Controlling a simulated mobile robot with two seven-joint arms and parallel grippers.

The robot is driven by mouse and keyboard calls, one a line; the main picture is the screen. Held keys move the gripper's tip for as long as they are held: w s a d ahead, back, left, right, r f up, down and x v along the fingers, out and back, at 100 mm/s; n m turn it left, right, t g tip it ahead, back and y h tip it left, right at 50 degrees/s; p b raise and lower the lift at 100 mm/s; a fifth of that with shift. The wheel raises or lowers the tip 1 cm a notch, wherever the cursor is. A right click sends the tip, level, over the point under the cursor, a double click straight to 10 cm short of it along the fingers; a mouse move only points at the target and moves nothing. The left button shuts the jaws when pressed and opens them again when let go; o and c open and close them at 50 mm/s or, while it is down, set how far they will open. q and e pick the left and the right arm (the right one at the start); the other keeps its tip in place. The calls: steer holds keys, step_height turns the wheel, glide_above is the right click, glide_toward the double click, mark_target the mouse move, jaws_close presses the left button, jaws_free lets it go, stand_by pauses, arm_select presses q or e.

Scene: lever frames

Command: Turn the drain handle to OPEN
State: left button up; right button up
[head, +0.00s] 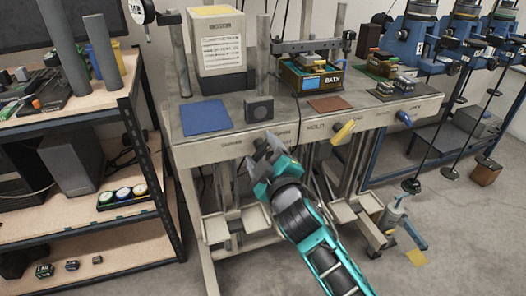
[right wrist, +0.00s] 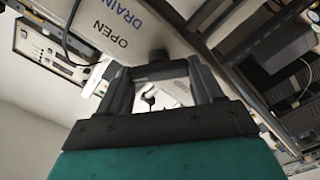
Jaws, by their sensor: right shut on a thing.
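The drain handle (right wrist: 170,92) is a pale lever under a dark pivot (right wrist: 158,62), between my right gripper's fingers in the right wrist view. I cannot tell the handle's exact angle. My left gripper is not in view.
A shelf rack (head: 135,150) stands at left.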

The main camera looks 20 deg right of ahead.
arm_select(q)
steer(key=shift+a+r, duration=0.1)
arm_select(e)
steer(key=shift+m, duration=0.6)
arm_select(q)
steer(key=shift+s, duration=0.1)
arm_select(e)
steer(key=o, duration=1.1)
steer(key=shift+c, duration=0.2)
